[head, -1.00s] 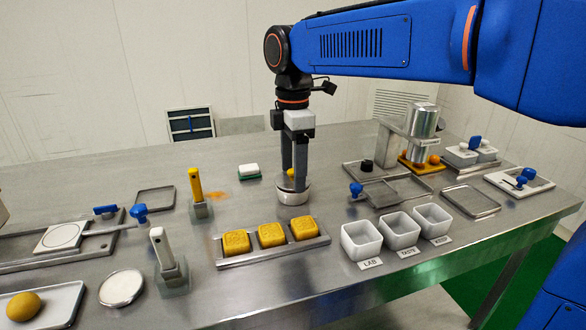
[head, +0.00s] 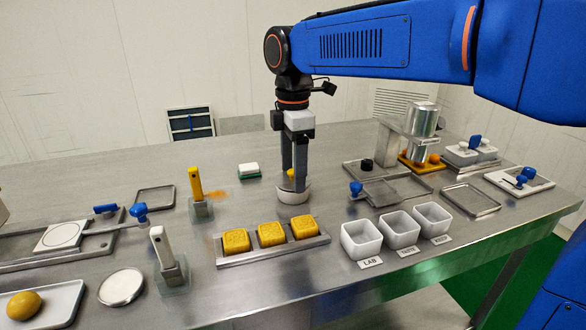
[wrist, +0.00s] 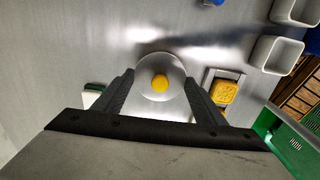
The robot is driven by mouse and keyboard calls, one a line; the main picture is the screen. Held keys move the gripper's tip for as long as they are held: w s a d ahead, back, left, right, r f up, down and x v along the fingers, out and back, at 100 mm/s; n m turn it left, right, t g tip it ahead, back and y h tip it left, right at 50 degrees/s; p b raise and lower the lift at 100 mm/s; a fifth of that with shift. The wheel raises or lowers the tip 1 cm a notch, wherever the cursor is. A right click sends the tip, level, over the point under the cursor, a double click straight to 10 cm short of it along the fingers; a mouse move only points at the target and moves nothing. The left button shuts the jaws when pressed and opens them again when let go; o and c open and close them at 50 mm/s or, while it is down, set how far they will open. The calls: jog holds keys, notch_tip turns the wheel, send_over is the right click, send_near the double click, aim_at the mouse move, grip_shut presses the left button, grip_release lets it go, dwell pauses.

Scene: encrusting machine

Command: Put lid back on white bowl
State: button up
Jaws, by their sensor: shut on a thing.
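My gripper (head: 293,189) points straight down over the middle of the table, with its fingers at the white bowl (head: 293,197). A round grey lid with a yellow knob (wrist: 160,83) sits between my fingers in the wrist view, and the gripper is shut on this lid. The knob also shows as a bit of yellow between the fingers in the head view (head: 291,174). The lid is over the bowl and looks roughly centred. My fingers partly hide the rim, so I cannot tell whether the lid is fully seated.
A metal tray with yellow square cakes (head: 271,235) stands close in front of the bowl. White square cups (head: 361,240) stand to the right. A green-and-white sponge (head: 248,170) and a yellow-handled tool (head: 195,184) are to the left. The table behind the bowl is mostly clear.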

dwell(0.4)
jog(key=o, duration=1.5)
jog(key=shift+c, duration=0.2)
jog(key=shift+r, duration=0.15)
jog(key=shift+r, duration=3.35)
grip_shut()
